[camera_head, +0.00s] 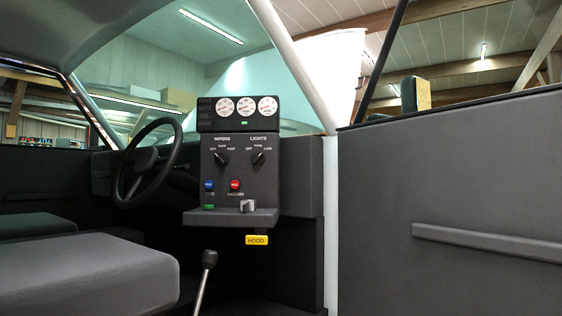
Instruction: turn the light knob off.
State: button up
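The light knob (258,158) is a small black rotary knob under the word LIGHTS, on the right of the grey dash panel (240,179). It appears tilted toward the upper right, but its exact setting is too small to read surely. A similar wiper knob (221,158) sits to its left under the word WIPERS. My gripper is not in view, and nothing visible touches either knob.
Blue (209,185) and red (235,185) buttons sit below the knobs, above a ledge (230,217). A yellow HOOD tag (256,240) hangs beneath. The steering wheel (148,163) is left, a floor lever (207,270) and seat (85,275) lower left, a door panel (450,190) right.

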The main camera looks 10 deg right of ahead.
aim_at(258, 159)
jog(key=u, duration=0.1)
jog(key=i, duration=0.9)
jog(key=u, duration=0.65)
